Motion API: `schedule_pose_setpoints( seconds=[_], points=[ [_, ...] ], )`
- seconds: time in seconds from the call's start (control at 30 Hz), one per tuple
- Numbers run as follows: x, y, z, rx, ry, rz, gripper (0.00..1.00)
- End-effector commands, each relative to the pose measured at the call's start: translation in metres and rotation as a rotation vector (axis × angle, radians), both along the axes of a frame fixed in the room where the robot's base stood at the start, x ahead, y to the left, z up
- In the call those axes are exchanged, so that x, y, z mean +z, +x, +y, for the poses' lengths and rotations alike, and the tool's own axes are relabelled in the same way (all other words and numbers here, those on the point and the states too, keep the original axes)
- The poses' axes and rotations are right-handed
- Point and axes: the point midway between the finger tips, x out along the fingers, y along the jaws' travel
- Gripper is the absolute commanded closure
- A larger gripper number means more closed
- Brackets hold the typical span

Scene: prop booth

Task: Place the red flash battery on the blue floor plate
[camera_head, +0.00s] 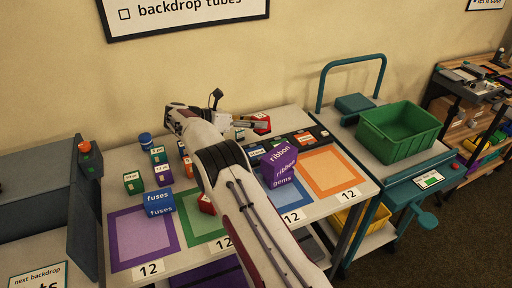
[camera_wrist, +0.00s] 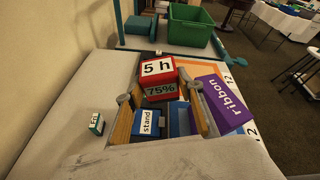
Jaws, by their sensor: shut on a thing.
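The red flash battery (camera_head: 262,122), a red block, is held at the end of my gripper (camera_head: 250,125) above the back of the table. In the wrist view the battery (camera_wrist: 158,68) shows white "5 h" and dark "75%" labels and sits between the tips of my gripper (camera_wrist: 160,98). My gripper is shut on it. The blue floor plate (camera_head: 290,197) lies on the table's front part, between the green and orange plates. My arm and a purple ribbon box hide part of it. The battery is apart from the plate, behind it.
The purple ribbon box (camera_head: 279,164) stands at the blue plate's back edge. A blue fuses box (camera_head: 159,203) and several small blocks stand at left.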

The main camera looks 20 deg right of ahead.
Motion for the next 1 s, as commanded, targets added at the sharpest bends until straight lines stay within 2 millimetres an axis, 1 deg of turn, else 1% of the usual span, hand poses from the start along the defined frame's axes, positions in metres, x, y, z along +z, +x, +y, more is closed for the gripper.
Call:
schedule_pose_setpoints(
  seconds=[0.03, 0.33, 0.6, 0.8, 1.0],
  points=[
    [0.013, 0.000, -0.003, -0.005, -0.001, -0.016, 0.98],
    [0.046, -0.010, -0.022, -0.007, 0.003, -0.047, 0.98],
    [0.078, -0.011, -0.044, 0.054, 0.009, -0.081, 0.98],
    [0.094, -0.008, -0.057, 0.136, 0.015, -0.103, 0.98],
    [0.099, -0.003, -0.062, 0.230, 0.026, -0.122, 0.98]
  ],
)
